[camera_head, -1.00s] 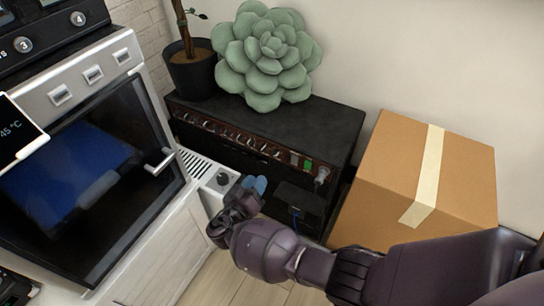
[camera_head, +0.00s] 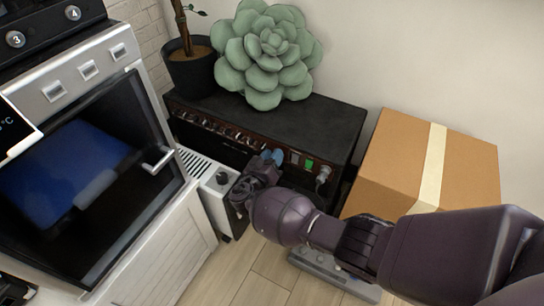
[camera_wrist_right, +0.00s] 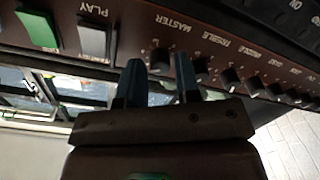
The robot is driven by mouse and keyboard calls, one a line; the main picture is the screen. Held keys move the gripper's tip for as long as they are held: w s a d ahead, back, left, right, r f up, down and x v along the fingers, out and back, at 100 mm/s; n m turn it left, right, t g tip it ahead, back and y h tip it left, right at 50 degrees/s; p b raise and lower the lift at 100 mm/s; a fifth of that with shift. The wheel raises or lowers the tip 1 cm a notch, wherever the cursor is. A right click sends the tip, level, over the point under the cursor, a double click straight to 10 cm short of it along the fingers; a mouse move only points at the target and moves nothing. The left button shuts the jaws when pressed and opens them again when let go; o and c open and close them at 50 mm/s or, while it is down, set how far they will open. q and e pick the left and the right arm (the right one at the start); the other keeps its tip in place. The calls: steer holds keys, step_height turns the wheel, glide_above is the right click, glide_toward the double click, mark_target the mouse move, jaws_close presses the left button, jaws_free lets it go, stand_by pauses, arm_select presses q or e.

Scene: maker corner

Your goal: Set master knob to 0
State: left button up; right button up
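The master knob (camera_wrist_right: 160,62) is a small dark knob under the MASTER label on the amplifier's front panel. The black amplifier (camera_head: 310,120) stands against the wall in the head view, its knob row facing me. My right gripper (camera_head: 272,156) is at the panel, just left of the green switch. In the right wrist view, its two blue fingers (camera_wrist_right: 160,72) are apart, one on each side of the master knob, with visible gaps. In the head view the gripper hides the knob, and its pointer setting is too dark to read. My left gripper is out of view.
The treble knob (camera_wrist_right: 200,68) sits close beside one finger. A cardboard box (camera_head: 400,160) stands right, an oven (camera_head: 90,180) left. A succulent cushion (camera_head: 265,55) rests on the amplifier.

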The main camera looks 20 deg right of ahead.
jaws_close()
steer(key=shift+n, duration=0.3)
